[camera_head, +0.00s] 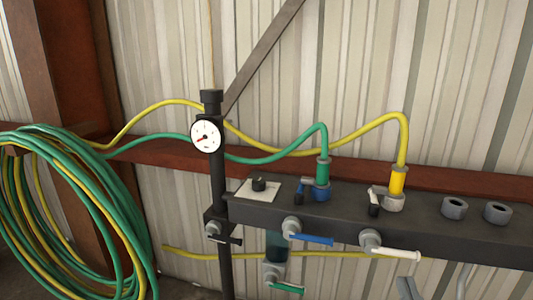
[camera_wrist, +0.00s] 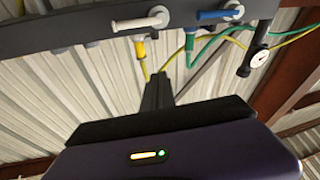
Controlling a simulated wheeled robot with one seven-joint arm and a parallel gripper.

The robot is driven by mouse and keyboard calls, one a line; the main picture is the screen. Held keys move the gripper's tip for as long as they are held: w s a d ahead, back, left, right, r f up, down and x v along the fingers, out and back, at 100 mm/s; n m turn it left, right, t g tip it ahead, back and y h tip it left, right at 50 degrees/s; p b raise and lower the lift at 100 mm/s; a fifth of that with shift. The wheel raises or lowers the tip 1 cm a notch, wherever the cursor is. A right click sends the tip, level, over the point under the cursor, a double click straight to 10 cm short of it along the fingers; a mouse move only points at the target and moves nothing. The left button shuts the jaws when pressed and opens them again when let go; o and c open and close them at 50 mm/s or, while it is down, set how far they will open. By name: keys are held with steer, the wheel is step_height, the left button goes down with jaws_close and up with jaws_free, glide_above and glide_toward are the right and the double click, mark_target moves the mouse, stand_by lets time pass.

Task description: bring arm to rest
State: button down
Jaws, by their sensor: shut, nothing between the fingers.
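My gripper (camera_wrist: 158,80) shows in the wrist view as dark fingers close together, with nothing seen between them. It points toward the corrugated wall, below the dark manifold bar (camera_wrist: 75,32) in that picture, and looks apart from it. The wrist picture is turned over relative to the head view. In the head view the manifold bar (camera_head: 420,229) runs across the right half. I cannot clearly make out my gripper there; a small grey shape (camera_head: 408,288) at the bottom edge is too cut off to tell.
The bar carries a blue lever (camera_head: 312,239), a white lever (camera_head: 398,253), a green hose fitting (camera_head: 322,172) and a yellow one (camera_head: 397,181). A gauge (camera_head: 206,136) sits on a black post. Coiled hoses (camera_head: 125,235) hang at left. A red-brown rail (camera_head: 270,167) crosses the wall.

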steer(key=s+a+f+g+y, duration=0.1)
steer(key=s+f+g, duration=0.1)
steer(key=s+f, duration=0.6)
steer(key=s+a+f+g+y, duration=0.1)
steer(key=s+f+g, duration=0.15)
steer(key=s, duration=0.95)
steer(key=s+a+f+g+y, duration=0.1)
steer(key=s+f, duration=0.6)
steer(key=s, duration=0.2)
step_height(320, 180, up, 14)
steer(key=p, duration=1.4)
steer(key=shift+s+d+r, duration=0.15)
steer(key=shift+d+r, duration=0.05)
steer(key=shift+d, duration=0.05)
